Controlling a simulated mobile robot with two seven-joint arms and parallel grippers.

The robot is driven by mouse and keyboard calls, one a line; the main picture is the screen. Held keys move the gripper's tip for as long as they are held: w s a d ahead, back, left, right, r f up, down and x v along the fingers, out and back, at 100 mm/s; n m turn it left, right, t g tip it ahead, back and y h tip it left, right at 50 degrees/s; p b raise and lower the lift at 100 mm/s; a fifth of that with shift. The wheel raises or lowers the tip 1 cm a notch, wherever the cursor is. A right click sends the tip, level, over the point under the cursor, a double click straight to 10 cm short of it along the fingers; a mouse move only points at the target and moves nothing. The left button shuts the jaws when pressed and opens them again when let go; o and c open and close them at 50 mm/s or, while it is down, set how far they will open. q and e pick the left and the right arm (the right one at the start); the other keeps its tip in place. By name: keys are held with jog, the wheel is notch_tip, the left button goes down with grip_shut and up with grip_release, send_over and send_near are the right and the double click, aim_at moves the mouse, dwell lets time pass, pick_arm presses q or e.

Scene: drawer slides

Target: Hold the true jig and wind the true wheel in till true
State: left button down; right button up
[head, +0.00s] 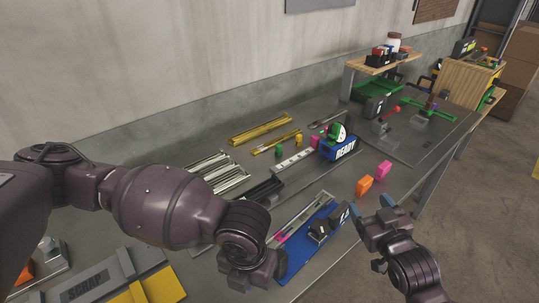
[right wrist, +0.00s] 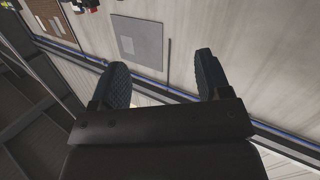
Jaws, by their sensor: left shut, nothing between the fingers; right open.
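A blue tray (head: 292,262) lies at the front edge of the bench, with a silver slide rail (head: 305,214) along it. Dark blocks with pale markings (head: 319,231) sit at its right end; I cannot tell which part is the true jig or the true wheel. My left gripper (head: 258,280) is low at the tray's left side, shut and empty; its fingertips are hard to make out. My right gripper (head: 374,208) is open and empty, right of the tray near the bench edge. Its two spread fingers (right wrist: 164,82) show in the right wrist view with nothing between them.
A blue READY box (head: 345,148) stands behind the tray. Orange (head: 363,186) and pink (head: 383,170) blocks stand near the front edge. Silver rails (head: 218,172) and yellow rails (head: 260,127) lie farther back. A grey SCRAP bin (head: 95,285) is at lower left.

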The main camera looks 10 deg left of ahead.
jog(key=w+a+r+n+g+y, duration=0.25)
jog(key=a+r+n, duration=0.3)
jog(key=a, duration=0.35)
jog(key=w+a+r+n+g+y, duration=0.1)
jog(key=w+a+r+n+g, duration=0.35)
jog(key=a, duration=0.45)
jog(key=n+g+h, duration=0.8)
jog(key=n+h, duration=0.2)
jog(key=n, duration=0.1)
send_over(321, 225)
jog(key=f, duration=0.8)
jog(key=shift+a, duration=0.2)
jog(key=shift+s+d+n, duration=0.1)
jog(key=shift+d+n, duration=0.1)
jog(key=shift+n, duration=0.2)
jog(key=shift+f, duration=4.45)
jog(key=shift+c, duration=0.4)
